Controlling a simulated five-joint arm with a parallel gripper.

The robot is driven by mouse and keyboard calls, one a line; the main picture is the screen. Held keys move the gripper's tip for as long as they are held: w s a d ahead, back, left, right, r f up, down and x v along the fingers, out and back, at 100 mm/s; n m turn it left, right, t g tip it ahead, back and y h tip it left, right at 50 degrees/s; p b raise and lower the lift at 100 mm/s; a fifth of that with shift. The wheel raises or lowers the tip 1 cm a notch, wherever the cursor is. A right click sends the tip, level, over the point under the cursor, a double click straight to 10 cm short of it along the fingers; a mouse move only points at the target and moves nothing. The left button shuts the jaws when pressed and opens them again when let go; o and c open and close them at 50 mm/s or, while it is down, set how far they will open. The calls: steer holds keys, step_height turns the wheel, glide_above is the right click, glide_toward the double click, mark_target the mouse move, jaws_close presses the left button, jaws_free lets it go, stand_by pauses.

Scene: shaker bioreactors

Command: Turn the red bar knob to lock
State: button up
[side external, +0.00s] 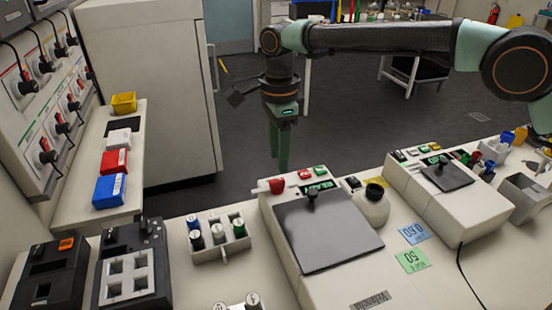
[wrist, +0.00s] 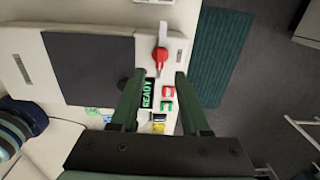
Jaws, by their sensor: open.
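The red bar knob (side external: 276,186) is on the back left corner of the nearer white shaker (side external: 287,238), beside a red button (side external: 303,174) and a green one (side external: 319,169). In the wrist view the knob (wrist: 160,60) is red with a pale bar extending upward in the picture. My gripper (side external: 279,165) hangs pointing down behind the shaker's back edge. In the wrist view its open fingers (wrist: 160,74) flank the line of the knob, which appears just beyond the tips. It holds nothing, and no contact shows. A green display (wrist: 148,93) reads READY.
A dark platform with a black knob (side external: 312,193) covers the shaker's top. A second shaker (side external: 450,205) stands to the right. A rack of colored-cap bottles (side external: 220,245) is at left. A tall white cabinet (side external: 150,90) stands behind left. Floor is open behind the bench.

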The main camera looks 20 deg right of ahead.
mark_target(279, 180)
step_height(279, 180, down, 6)
steer(key=shift+f, duration=0.1)
stand_by(0.4)
jaws_close()
